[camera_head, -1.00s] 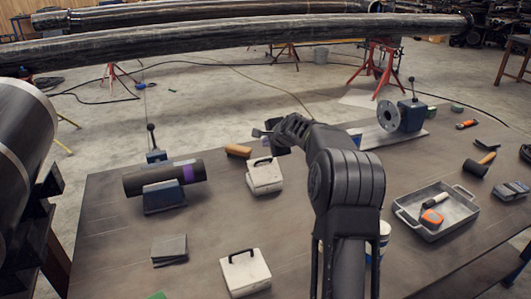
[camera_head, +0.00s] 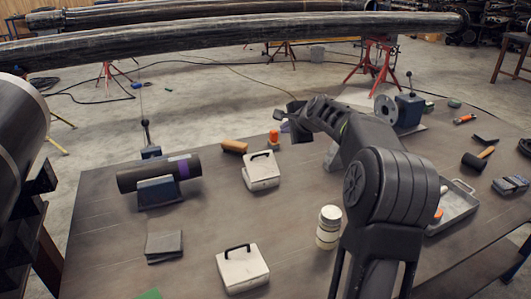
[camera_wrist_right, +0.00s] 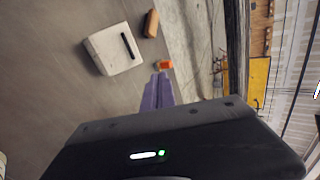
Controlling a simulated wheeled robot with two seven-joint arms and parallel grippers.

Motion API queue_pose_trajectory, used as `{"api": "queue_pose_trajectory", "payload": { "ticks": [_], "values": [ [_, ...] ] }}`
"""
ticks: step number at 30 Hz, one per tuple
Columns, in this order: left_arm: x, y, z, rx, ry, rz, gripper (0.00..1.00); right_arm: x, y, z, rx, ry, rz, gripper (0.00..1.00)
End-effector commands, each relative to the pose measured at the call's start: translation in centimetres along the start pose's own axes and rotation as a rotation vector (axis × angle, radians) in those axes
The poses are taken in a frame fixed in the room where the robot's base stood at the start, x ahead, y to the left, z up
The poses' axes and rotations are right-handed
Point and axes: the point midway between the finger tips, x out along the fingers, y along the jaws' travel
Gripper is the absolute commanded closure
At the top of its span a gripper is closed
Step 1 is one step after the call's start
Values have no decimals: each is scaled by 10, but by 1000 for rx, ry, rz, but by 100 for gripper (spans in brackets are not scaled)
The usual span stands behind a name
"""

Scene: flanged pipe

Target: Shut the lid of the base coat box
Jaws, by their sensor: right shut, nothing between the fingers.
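Two white boxes with black handles stand on the table. The far box (camera_head: 261,172) is left of my right gripper; its lid lies over it, with a dark seam below, and I cannot tell if it is fully shut. The near box (camera_head: 243,269) is at the front and looks shut. No label is readable, so I cannot tell which is the base coat box. My right gripper (camera_head: 283,113) is shut and empty, beyond and above the far box. In the wrist view its fingers (camera_wrist_right: 158,92) are together, apart from a white box (camera_wrist_right: 115,49). My left gripper is out of view.
A dark pipe on a blue support (camera_head: 158,178) is at left. An orange-brown block (camera_head: 234,146) and an orange-capped item (camera_head: 274,136) stand near the far box. A white jar (camera_head: 328,228) and a metal tray (camera_head: 455,210) are to the right. The table between the boxes is bare.

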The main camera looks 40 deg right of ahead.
Motion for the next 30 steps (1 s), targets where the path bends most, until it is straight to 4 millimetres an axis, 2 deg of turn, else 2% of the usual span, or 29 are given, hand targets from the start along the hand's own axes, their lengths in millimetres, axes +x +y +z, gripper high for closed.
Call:
{"api": "queue_pose_trajectory", "payload": {
  "ticks": [1, 3, 6, 9, 23, 30],
  "values": [
    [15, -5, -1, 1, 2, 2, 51, -8, 23, -3, 15, -3, -7, 100],
    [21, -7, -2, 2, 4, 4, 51, -19, 43, 4, 9, -12, -13, 100],
    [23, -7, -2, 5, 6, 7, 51, -28, 66, 23, -24, -29, -11, 100],
    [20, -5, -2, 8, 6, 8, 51, -26, 83, 39, -67, -42, 4, 100],
    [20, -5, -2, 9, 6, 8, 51, -21, 82, 36, -93, -32, -4, 100],
    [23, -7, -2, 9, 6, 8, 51, 6, 83, 37, -93, -32, -2, 100]
  ]
}}
